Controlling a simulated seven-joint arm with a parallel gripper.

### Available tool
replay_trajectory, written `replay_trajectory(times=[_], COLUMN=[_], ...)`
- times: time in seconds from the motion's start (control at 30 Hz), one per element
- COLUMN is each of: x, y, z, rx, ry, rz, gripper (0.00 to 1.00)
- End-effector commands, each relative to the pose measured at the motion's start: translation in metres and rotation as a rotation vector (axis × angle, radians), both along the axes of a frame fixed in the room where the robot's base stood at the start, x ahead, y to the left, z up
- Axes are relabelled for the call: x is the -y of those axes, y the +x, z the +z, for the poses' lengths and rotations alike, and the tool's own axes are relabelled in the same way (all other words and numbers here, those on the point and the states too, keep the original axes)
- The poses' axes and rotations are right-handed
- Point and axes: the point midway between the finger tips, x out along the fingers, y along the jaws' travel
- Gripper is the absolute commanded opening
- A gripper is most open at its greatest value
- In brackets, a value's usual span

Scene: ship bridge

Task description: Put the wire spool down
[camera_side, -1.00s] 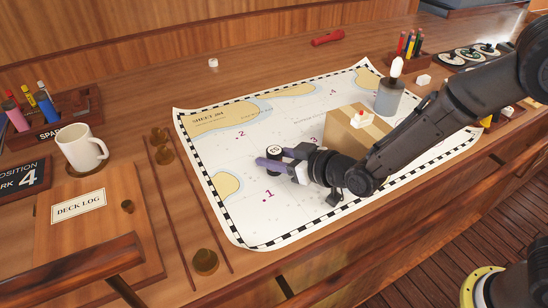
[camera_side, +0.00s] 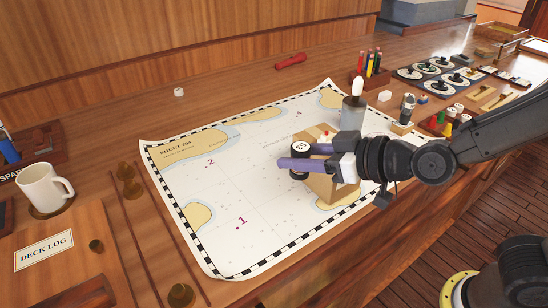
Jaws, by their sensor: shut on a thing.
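My gripper (camera_side: 297,158) has purple fingers and is shut on the wire spool (camera_side: 299,148), a small black cylinder with a white top label bearing dark characters. The spool looks upright between the fingers, and they hide part of its side. It appears held above the chart (camera_side: 185,185), in front of and partly overlapping a cardboard box (camera_side: 345,193). The gap beneath the spool cannot be judged exactly. The chart shows printed spots 1 and 2; spot 3 is not visible.
A grey bottle with a white top (camera_side: 353,112) stands behind the box. A pencil holder (camera_side: 370,78) and round dials (camera_side: 440,75) are at the back right. A white mug (camera_side: 42,188) and deck log (camera_side: 45,250) are at left. The chart's left half is clear.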

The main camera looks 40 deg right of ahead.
Motion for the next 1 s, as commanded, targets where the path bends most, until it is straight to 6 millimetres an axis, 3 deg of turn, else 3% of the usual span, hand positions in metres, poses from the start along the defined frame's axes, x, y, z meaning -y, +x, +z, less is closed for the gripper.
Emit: replay_trajectory(times=[0.17,0.37,0.67,0.8,1.0], x=[0.007,0.016,0.04,0.059,0.064], y=[-0.012,-0.002,0.043,0.074,0.092], z=[0.008,0.026,0.047,0.039,0.018], rx=[0.003,0.002,0.0,-0.002,0.0], ry=[0.001,0.003,0.001,-0.006,-0.006], rz=[0.003,-0.053,-0.283,-0.476,-0.582], gripper=[0.0,0.0,0.0,0.0,0.0])
